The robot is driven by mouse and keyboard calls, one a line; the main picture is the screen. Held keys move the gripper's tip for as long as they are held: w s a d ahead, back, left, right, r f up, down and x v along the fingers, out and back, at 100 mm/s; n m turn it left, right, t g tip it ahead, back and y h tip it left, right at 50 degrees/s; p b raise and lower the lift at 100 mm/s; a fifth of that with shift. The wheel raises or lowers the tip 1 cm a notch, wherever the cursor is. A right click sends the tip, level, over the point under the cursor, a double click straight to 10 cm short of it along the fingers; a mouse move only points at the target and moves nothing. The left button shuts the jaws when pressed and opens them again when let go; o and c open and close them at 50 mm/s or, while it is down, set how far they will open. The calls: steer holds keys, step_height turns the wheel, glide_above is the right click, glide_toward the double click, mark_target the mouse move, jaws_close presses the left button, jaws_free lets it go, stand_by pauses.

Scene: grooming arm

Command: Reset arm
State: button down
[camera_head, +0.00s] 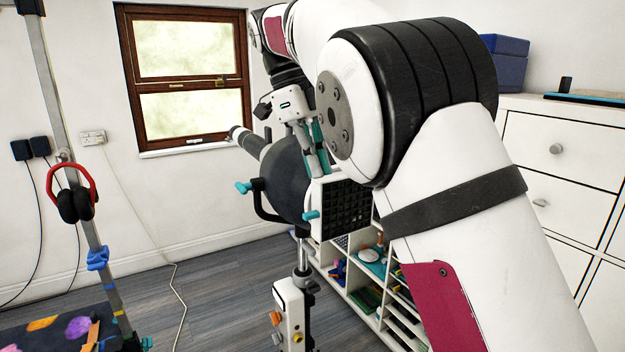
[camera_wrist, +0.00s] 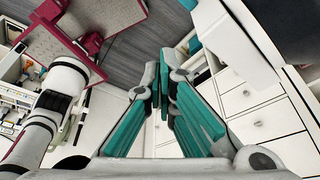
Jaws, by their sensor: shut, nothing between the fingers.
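My gripper (camera_head: 321,168) hangs below my wrist in the middle of the head view, with grey fingers and teal pads. It is partly behind my large white and black arm joint. In the wrist view my gripper (camera_wrist: 163,80) has its teal fingers drawn close together at the tips, with nothing between them. My arm fills the right half of the head view, bent and raised.
A white drawer cabinet (camera_head: 562,178) stands close on the right and also shows in the wrist view (camera_wrist: 262,122). A low shelf (camera_head: 357,290) with several small items lies below my arm. A pole with red headphones (camera_head: 76,200) stands left.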

steer(key=s+d+r+n+t+y, duration=0.2)
steer(key=s+d+n+t+y, duration=0.1)
steer(key=s+d+n, duration=0.75)
steer(key=s+d+f+n+t, duration=0.2)
steer(key=s+f+n, duration=0.3)
steer(key=s, duration=0.4)
steer(key=s+d+f+n+t, duration=0.1)
steer(key=s+f+n+t, duration=0.1)
steer(key=s+f+n, duration=0.4)
steer(key=s+n, duration=0.1)
steer(key=s, duration=0.2)
steer(key=shift+d+n, duration=0.35)
